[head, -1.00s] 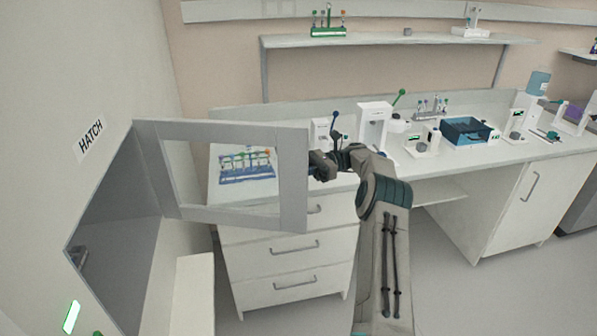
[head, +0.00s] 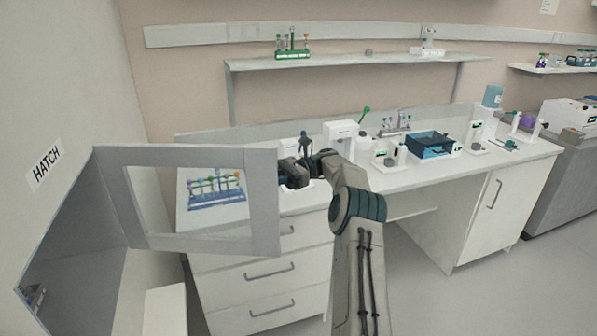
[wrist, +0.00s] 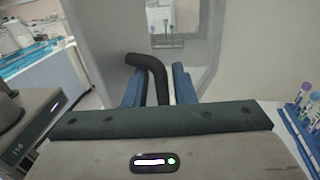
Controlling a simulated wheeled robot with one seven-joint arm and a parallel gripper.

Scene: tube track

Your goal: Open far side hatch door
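The grey framed hatch door (head: 264,203) with a window stands swung open at the left, hinged beside the hatch opening (head: 75,245) under the HATCH label. My gripper (head: 290,174) is at the door's free edge, on its right. In the wrist view, the black curved handle (wrist: 152,68) runs down between the two blue fingers of my gripper (wrist: 158,86). Thin gaps seem to show beside the handle, so the fingers look open around it. The grey door frame (wrist: 100,40) is just beyond. I cannot make out a far side door inside the hatch.
A drawer bench (head: 262,255) stands behind the door, with a blue tube rack (head: 217,198) seen through the window. A blue bin (head: 430,146) and several instruments stand farther right. A white box-like block (head: 165,312) stands below the hatch. Floor is clear at right.

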